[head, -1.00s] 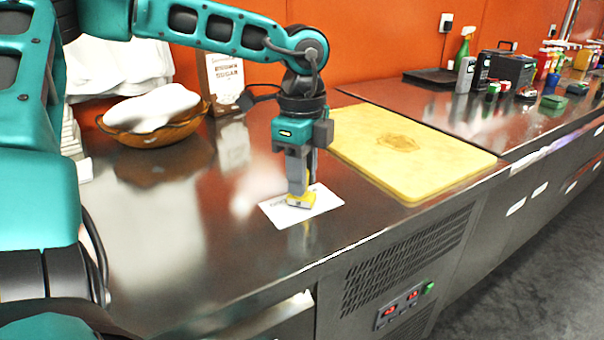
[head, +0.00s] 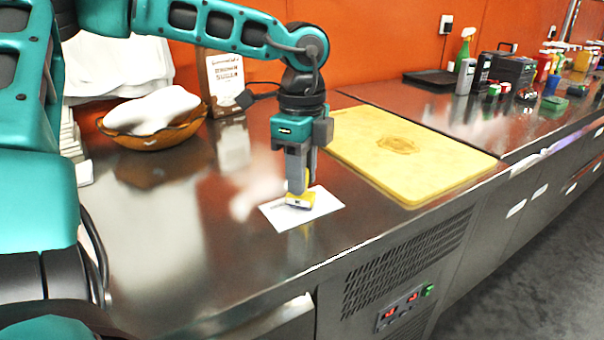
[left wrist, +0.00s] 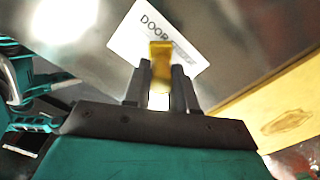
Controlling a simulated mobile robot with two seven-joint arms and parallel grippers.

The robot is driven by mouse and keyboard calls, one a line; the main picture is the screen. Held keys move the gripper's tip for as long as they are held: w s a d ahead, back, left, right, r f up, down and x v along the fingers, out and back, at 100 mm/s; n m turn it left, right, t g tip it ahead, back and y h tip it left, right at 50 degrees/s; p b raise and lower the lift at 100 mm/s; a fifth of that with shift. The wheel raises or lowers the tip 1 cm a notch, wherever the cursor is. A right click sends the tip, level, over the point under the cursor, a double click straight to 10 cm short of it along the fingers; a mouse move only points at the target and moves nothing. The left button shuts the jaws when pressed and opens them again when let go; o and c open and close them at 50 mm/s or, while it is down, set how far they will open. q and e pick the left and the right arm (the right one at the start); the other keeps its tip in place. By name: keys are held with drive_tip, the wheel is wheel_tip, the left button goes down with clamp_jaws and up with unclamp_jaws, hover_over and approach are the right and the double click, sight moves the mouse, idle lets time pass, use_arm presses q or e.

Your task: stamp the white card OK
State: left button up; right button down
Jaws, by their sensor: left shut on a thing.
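The white card (head: 322,204) lies flat on the dark steel counter, left of the yellow board. In the left wrist view the card (left wrist: 128,36) shows printed letters reading "DOOR" and part of a further line. My left gripper (head: 299,190) points down over the card and is shut on a yellow stamp (head: 301,200). The stamp also shows between the fingers in the left wrist view (left wrist: 161,65). The stamp's lower end is at or just above the card; I cannot tell whether it touches. Its underside is hidden. My right gripper is not in view.
A yellow cutting board (head: 400,160) lies to the right of the card. An orange-brown bowl (head: 150,137) with a white heap stands at the back left, beside a brown-and-white package (head: 222,80). Bottles and boxes stand far right. The counter's front is clear.

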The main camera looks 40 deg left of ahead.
use_arm(q)
drive_tip(key=shift+r+p, duration=1.3)
drive_tip(key=shift+r, duration=1.75)
